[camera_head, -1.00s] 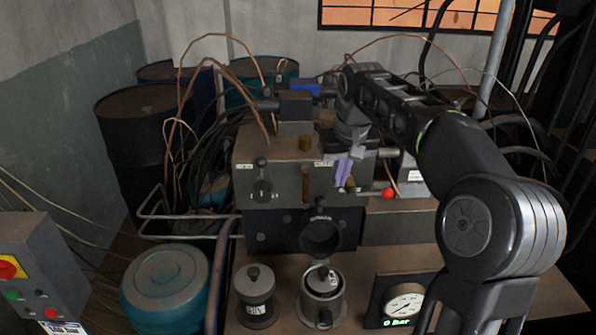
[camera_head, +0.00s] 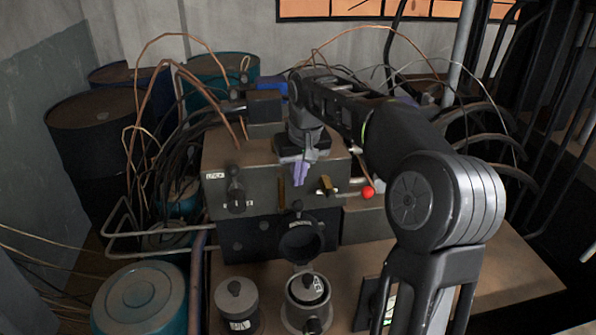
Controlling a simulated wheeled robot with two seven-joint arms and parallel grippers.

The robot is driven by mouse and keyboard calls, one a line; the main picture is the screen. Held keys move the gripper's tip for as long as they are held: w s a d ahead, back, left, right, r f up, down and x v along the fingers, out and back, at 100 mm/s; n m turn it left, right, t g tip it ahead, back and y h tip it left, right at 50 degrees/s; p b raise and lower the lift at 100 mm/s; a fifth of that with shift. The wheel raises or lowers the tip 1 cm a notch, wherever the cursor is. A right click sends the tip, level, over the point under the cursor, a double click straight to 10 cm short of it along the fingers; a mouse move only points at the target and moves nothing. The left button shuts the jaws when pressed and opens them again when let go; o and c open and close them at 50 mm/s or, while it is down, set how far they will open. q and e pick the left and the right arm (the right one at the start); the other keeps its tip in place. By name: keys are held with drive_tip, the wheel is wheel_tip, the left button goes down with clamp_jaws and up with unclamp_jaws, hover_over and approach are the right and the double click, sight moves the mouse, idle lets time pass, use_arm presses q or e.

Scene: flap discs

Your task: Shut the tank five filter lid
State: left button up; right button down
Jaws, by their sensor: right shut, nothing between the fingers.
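Two filter-like canisters stand at the front of the bench. The left canister (camera_head: 238,304) has a grey lid with a knob and a white label. The right canister (camera_head: 307,303) has a dark round lid with a label on top. A black ring-shaped part (camera_head: 302,240) with a small label sits on the machine front behind it. I cannot read which of these is tank five's. My right gripper (camera_head: 299,176) has purple fingers, is shut and empty, and hangs at the machine's front upper edge, above and behind the ring. My left gripper is out of view.
The machine block (camera_head: 255,170) carries a lever and a red-knobbed handle (camera_head: 367,192) just right of the gripper. A gauge box (camera_head: 370,300) is partly hidden by my right arm. Drums and cables crowd the left. Bare bench (camera_head: 505,270) lies to the right.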

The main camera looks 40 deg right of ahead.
drive_tip(key=x, duration=0.6)
drive_tip(key=shift+f+p, duration=0.4)
drive_tip(key=shift+w, duration=0.1)
